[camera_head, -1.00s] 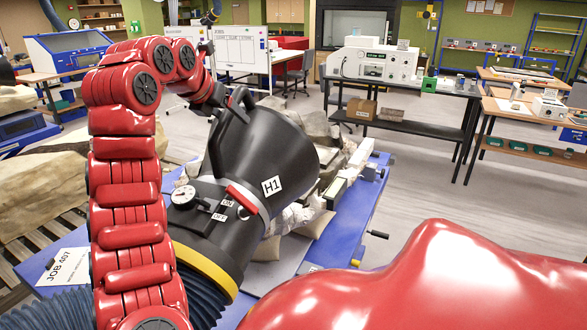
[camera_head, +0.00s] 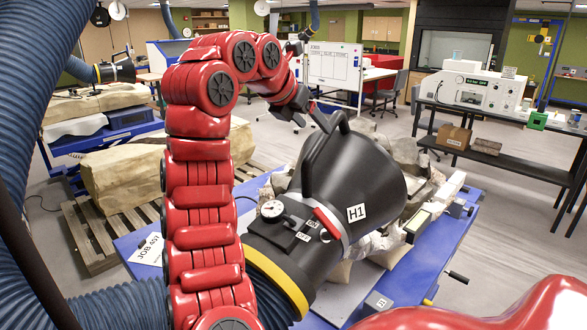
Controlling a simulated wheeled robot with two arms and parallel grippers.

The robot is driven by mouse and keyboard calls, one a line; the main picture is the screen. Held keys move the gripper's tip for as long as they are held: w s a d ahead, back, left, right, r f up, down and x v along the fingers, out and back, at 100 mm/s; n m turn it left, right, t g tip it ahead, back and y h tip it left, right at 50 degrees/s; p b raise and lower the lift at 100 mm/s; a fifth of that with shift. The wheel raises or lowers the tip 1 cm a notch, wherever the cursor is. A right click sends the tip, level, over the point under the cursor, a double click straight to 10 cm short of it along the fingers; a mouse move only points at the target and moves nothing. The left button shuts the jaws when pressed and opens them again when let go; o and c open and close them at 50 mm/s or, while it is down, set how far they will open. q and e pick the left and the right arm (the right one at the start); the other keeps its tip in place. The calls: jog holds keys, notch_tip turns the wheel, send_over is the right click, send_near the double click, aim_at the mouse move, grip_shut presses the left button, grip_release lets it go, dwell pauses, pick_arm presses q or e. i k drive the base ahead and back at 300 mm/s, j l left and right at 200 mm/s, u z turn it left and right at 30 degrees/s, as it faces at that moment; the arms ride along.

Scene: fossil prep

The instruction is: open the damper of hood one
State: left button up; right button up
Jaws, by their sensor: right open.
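Hood one is a black cone (camera_head: 372,180) marked H1, tilted with its wide mouth facing right over the blue bench.
A blue bench (camera_head: 445,260) with rocks (camera_head: 412,165) lies under the hood. A big stone block (camera_head: 120,180) rests on a wooden pallet (camera_head: 92,240) at left. Thick blue hoses (camera_head: 30,130) hang at far left. Grey floor is free at right (camera_head: 510,220).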

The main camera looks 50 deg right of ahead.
aim_at(331, 233)
jog(key=k, duration=1)
